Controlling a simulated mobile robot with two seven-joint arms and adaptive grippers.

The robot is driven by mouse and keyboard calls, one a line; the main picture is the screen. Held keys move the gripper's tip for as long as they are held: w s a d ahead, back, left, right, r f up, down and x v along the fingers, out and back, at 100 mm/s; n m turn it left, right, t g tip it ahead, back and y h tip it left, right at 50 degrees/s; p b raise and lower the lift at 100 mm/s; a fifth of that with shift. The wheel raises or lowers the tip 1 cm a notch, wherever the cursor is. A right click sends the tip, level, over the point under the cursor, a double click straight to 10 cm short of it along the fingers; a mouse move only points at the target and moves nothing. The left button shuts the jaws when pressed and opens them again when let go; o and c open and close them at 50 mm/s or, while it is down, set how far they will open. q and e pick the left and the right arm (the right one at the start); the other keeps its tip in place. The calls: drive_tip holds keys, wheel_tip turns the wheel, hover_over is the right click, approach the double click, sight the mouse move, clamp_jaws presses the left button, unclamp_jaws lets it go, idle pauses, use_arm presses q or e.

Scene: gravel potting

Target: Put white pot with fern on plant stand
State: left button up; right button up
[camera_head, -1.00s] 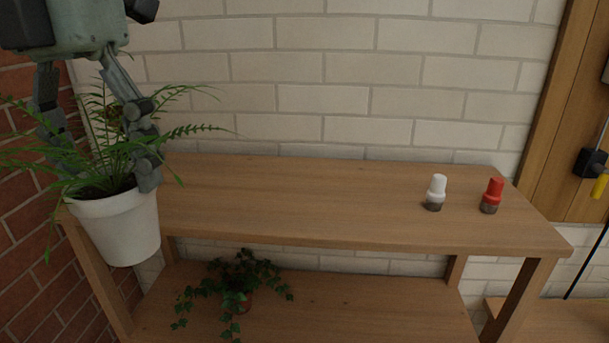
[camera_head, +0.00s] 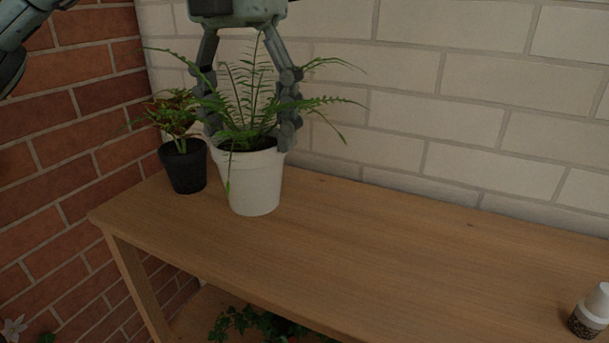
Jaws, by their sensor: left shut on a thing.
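The white pot with the green fern (camera_head: 255,185) is upright at the left part of the wooden plant stand's top (camera_head: 370,235). Its base appears to be on or just above the top; I cannot tell which. My left gripper (camera_head: 247,135) comes down from above, its two fingers on either side of the fern, shut on the white pot's rim. Part of the rim is hidden by fingers and fronds. The right gripper does not show.
A black pot with a reddish-green plant (camera_head: 184,168) stands just left of the white pot, near the brick wall (camera_head: 75,130). A white-capped bottle (camera_head: 592,310) is at the right front. The middle of the top is clear. A trailing plant (camera_head: 262,325) is below.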

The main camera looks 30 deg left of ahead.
use_arm(q)
drive_tip(key=w+a+f+b, duration=0.1)
drive_tip(key=w+f+b, duration=0.2)
drive_tip(key=w+f, duration=0.6)
drive_tip(key=shift+w+a+f, duration=0.2)
drive_tip(key=shift+a+f, duration=0.05)
drive_tip(key=shift+f, duration=0.05)
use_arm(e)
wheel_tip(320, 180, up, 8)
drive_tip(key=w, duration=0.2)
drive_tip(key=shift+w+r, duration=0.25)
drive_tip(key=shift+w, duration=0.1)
use_arm(q)
drive_tip(key=shift+f, duration=0.15)
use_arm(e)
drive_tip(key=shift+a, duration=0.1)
use_arm(q)
drive_tip(key=o, duration=1.9)
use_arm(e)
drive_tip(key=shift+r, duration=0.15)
